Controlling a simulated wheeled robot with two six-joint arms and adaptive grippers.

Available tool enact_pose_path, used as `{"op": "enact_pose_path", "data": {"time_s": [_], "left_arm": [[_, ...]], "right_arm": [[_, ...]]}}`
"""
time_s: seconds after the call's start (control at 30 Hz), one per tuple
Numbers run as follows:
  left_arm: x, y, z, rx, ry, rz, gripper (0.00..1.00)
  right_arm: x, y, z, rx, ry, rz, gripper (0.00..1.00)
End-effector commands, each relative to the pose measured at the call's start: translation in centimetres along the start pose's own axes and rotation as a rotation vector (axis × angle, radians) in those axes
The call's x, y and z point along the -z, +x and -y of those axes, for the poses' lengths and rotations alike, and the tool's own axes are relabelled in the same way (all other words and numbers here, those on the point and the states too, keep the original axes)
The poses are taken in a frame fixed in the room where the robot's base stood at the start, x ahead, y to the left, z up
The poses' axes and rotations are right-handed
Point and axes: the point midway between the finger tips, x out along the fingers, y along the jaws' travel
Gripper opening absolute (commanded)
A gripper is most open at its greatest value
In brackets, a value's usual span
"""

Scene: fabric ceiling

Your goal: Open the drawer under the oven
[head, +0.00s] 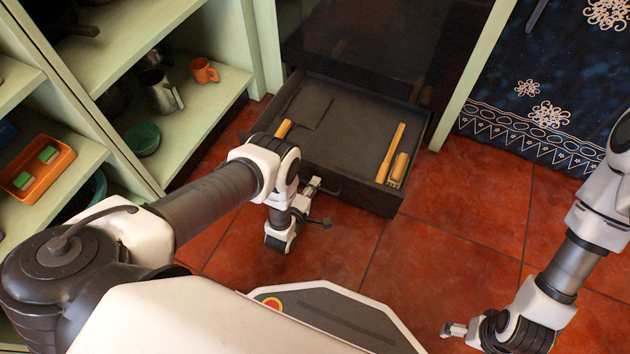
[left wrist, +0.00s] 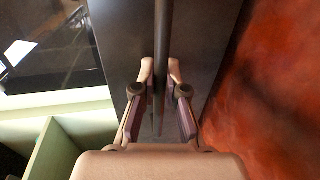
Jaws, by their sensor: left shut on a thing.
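The dark drawer (head: 345,150) under the oven (head: 385,40) stands pulled out, with its inside in view. My left gripper (head: 315,190) is at the drawer's front face. In the left wrist view its two fingers (left wrist: 160,95) are shut on the dark bar handle (left wrist: 163,50), one on each side. In the head view the handle is mostly hidden by the gripper and arm. My right gripper (head: 452,329) is low at the right, away from the drawer; its jaws are too small to judge.
In the drawer lie a wooden rolling pin (head: 391,152), a short wooden piece (head: 399,168) and a dark flat sheet (head: 308,109). Green shelves (head: 215,85) with cups and an orange tray (head: 62,160) stand left. A blue curtain (head: 550,75) hangs right. The red tiled floor (head: 470,200) is clear.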

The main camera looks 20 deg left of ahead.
Motion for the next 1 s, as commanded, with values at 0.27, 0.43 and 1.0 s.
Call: {"op": "enact_pose_path", "data": {"time_s": [0.27, 0.43, 1.0], "left_arm": [[0.0, -0.1, 0.1, 0.001, 0.000, -0.001, 0.00], [0.0, -0.1, 0.1, 0.001, 0.000, -0.001, 0.37], [0.0, -4.8, 0.1, 0.006, 0.000, 0.000, 0.37]], "right_arm": [[0.0, 0.0, 0.0, 0.000, 0.000, 0.000, 0.90], [0.0, 0.0, 0.0, 0.000, 0.000, 0.000, 0.90], [0.0, 0.0, 0.0, 0.000, 0.000, 0.000, 0.90]]}}
